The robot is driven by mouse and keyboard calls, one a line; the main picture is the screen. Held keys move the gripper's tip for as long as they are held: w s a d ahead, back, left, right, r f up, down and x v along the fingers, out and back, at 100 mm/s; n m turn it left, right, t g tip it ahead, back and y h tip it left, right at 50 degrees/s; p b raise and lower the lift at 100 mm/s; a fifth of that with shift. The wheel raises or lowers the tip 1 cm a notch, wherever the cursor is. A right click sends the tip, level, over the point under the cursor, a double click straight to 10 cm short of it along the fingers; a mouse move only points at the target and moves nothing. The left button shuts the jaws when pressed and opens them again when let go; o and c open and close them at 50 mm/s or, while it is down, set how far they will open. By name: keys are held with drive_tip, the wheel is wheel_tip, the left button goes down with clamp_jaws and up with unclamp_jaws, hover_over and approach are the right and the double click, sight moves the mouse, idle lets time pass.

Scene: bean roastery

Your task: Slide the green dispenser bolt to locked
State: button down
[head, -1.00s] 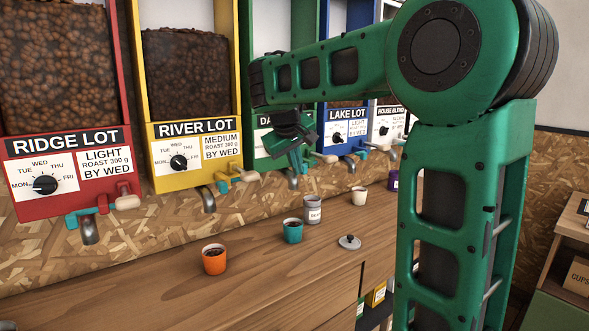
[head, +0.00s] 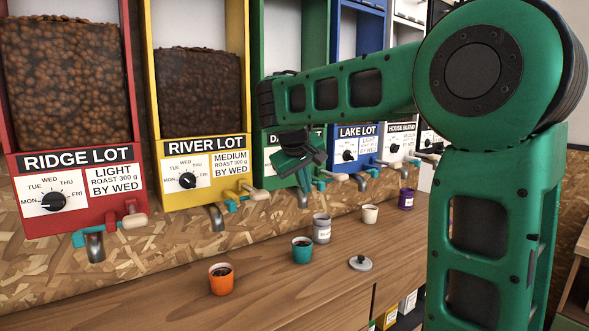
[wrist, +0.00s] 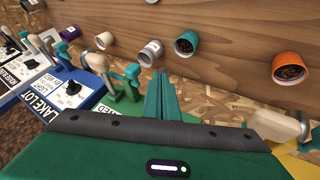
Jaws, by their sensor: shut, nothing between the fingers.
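The green dispenser (head: 285,102) stands between the yellow and blue ones; my gripper hides much of its front panel. Its bolt has a cream knob (head: 338,177) sticking out to the right of the panel. In the wrist view this knob (wrist: 95,62) and its green bracket lie left of my fingers. My gripper (head: 305,184) points down in front of the panel, by the metal spout. Its fingers (wrist: 160,95) are shut together and empty, apart from the knob. How far the bolt is slid is hard to tell.
Red (head: 82,200), yellow (head: 205,185) and blue (head: 355,145) dispensers with similar bolts flank it. On the counter (head: 165,300) stand an orange cup (head: 221,282), a teal cup (head: 302,252), a grey canister (head: 321,230), a white cup (head: 370,215) and a grey lid (head: 360,263).

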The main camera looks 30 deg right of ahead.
drive_tip(key=v, duration=1)
drive_tip(key=shift+a, duration=0.3)
drive_tip(key=s+d+f+m+g, duration=0.2)
drive_tip(key=s+d+f, duration=0.5)
drive_tip(key=s+f, duration=0.25)
drive_tip(key=s+a+f+m+g+y, duration=0.1)
drive_tip(key=s+f+m+y, duration=0.1)
drive_tip(key=s+f, duration=0.7)
drive_tip(key=s+a+f+m+g+y, duration=0.1)
drive_tip(key=s+f+m+g+y, duration=0.1)
drive_tip(key=s+f, duration=0.7)
drive_tip(key=s+y, duration=0.1)
drive_tip(key=s, duration=0.4)
drive_tip(key=shift+s+a+f, duration=0.25)
drive_tip(key=shift+s, duration=0.05)
